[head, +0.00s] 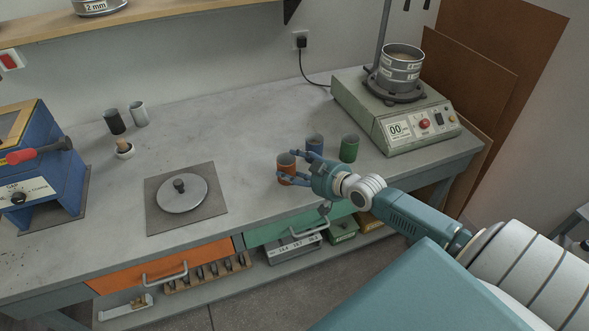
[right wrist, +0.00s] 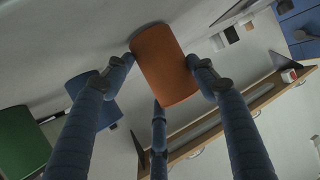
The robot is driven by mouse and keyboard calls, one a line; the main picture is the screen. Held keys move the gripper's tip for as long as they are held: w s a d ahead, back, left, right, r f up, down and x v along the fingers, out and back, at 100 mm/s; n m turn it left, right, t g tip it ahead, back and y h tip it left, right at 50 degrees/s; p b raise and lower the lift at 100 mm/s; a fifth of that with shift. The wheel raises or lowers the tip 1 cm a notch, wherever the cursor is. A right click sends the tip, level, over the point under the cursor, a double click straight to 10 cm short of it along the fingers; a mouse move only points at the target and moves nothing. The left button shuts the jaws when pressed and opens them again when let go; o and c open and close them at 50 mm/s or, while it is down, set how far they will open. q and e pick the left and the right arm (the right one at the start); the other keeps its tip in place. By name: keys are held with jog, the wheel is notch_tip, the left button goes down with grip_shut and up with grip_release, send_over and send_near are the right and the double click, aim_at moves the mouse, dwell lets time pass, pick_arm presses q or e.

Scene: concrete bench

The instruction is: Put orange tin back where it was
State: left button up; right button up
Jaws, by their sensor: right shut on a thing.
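The orange tin (head: 287,162) is at the bench's front middle, between the fingers of my right gripper (head: 288,172). In the right wrist view the orange tin (right wrist: 165,65) fills the space between the fingertips, with a finger against each side. My right gripper is shut on it. I cannot tell whether its base touches the bench. A blue tin (head: 315,141) and a green tin (head: 349,149) stand on the bench just right of and behind it. My left gripper is not in view.
A square mat (head: 156,224) with a round lidded disc (head: 182,194) lies to the left. A sieve shaker (head: 400,120) stands right. The bench's back middle is clear.

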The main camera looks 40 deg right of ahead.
jog(key=shift+f, duration=0.2)
jog(key=shift+f, duration=0.15)
jog(key=o, duration=1.4)
jog(key=shift+s+r, duration=0.1)
jog(key=shift+r, duration=0.2)
jog(key=v, duration=1.1)
jog(key=shift+s+r, duration=0.1)
jog(key=shift+s, duration=0.3)
